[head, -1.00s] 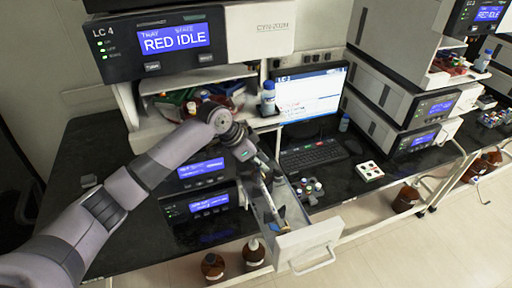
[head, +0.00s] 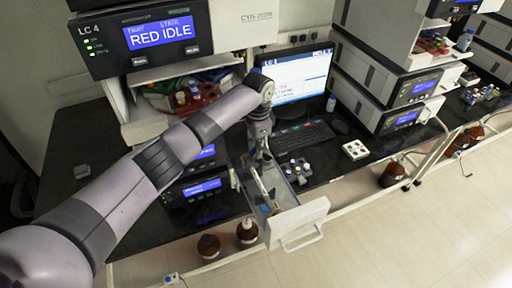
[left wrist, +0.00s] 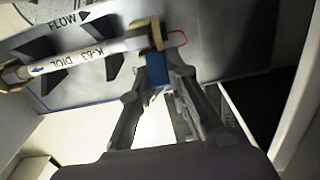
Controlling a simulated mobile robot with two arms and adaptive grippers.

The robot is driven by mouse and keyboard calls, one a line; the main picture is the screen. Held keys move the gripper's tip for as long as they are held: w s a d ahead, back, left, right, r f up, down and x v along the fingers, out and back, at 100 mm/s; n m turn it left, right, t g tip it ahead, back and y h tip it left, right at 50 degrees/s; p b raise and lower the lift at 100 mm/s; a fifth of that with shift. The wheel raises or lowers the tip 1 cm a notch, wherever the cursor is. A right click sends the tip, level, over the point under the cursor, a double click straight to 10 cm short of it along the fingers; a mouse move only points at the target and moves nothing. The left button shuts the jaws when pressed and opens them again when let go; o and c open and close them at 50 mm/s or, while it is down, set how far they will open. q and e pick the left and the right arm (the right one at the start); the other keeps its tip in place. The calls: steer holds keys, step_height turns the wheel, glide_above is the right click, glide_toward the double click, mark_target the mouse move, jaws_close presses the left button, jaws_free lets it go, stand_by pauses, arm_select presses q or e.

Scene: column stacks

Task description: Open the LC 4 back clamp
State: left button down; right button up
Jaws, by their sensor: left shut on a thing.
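The LC 4 unit's pulled-out drawer (head: 290,224) holds a white column (head: 261,184), also seen in the left wrist view (left wrist: 92,54) with a "K-63 DIOL" label. At the column's back end is the tan back clamp (left wrist: 154,36) with a blue handle block (left wrist: 157,76). My left gripper (head: 254,160) is over the back of the drawer. In the left wrist view its fingers (left wrist: 166,68) are shut on the blue block, which they partly hide. The tan front clamp (left wrist: 12,75) is at the column's other end. My right gripper is not in view.
A small rack of vials (head: 297,170) stands beside the drawer. A keyboard (head: 303,136) and a monitor (head: 294,74) are behind it. Brown bottles (head: 247,232) stand below. The LC 4 display (head: 160,33) reads RED IDLE. Open floor lies to the front right.

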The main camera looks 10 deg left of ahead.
arm_select(q)
steer(key=shift+f, duration=0.1)
steer(key=c, duration=1.6)
jaws_free()
steer(key=shift+d, duration=0.1)
steer(key=shift+o, duration=0.4)
step_height(320, 180, up, 12)
